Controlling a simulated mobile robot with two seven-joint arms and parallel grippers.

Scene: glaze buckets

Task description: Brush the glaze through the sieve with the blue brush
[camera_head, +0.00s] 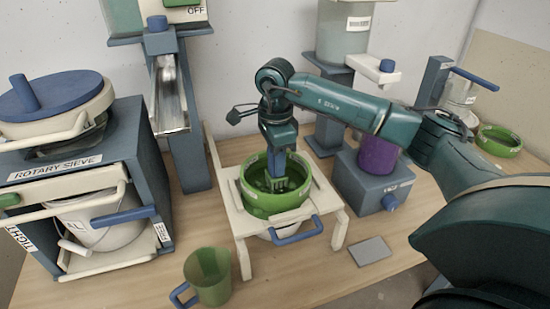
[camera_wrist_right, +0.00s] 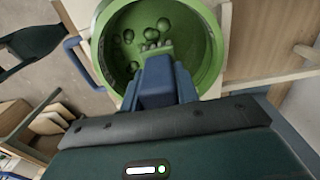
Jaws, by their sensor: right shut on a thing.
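The green sieve (camera_head: 248,204) sits in a cream stand (camera_head: 235,221) on the table. My right gripper (camera_head: 278,178) points down into the sieve, shut on the blue brush (camera_wrist_right: 157,80). The brush's pale bristle end (camera_wrist_right: 155,47) is inside the sieve, near the floor in the right wrist view; I cannot tell whether it touches. Several green glaze lumps (camera_wrist_right: 163,24) lie on the sieve floor. Under the sieve, part of a pale vessel (camera_head: 280,238) shows, mostly hidden by the stand. My left gripper is not in view.
A green jug (camera_head: 210,277) with a blue handle stands at the front. A grey flat plate (camera_head: 370,251) lies right of the stand. The rotary sieve cabinet (camera_head: 140,150) with a white bucket (camera_head: 100,222) is at left. A purple container (camera_head: 377,158) and a green bowl (camera_head: 499,141) are at right.

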